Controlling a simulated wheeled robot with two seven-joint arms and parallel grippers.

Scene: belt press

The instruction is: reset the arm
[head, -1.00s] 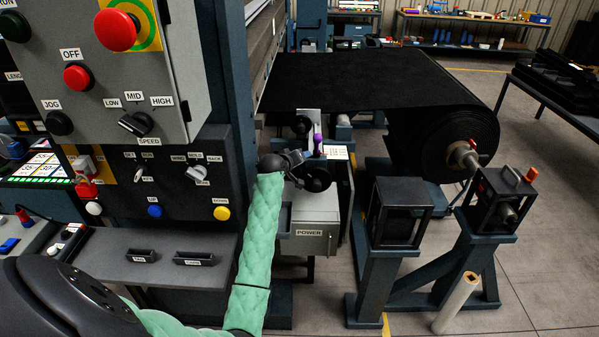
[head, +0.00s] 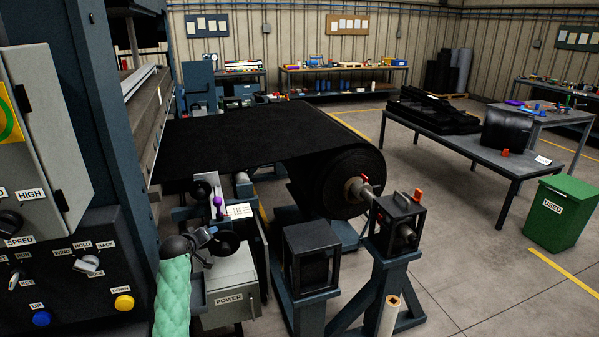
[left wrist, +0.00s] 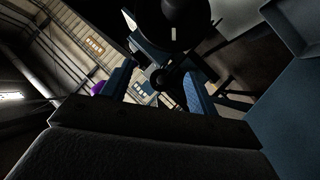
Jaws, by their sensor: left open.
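My left arm in its green padded sleeve (head: 173,298) rises from the bottom of the head view. Its left gripper (head: 208,236) is at the dark levers above the grey POWER box (head: 229,290). In the left wrist view the two blue fingers of the left gripper (left wrist: 163,88) stand apart. A round black knob (left wrist: 186,12) shows beyond them, near the upper fingertips; I cannot tell whether they touch. A purple-topped lever (head: 217,203) stands just behind the gripper in the head view. My right gripper is in neither view.
The control panel (head: 62,265) and press frame stand close at the left. A black belt roll (head: 345,182) on its stand lies beyond the POWER box. A table (head: 470,150) and green USED bin (head: 562,214) are at the right. Open floor (head: 470,290) lies at the lower right.

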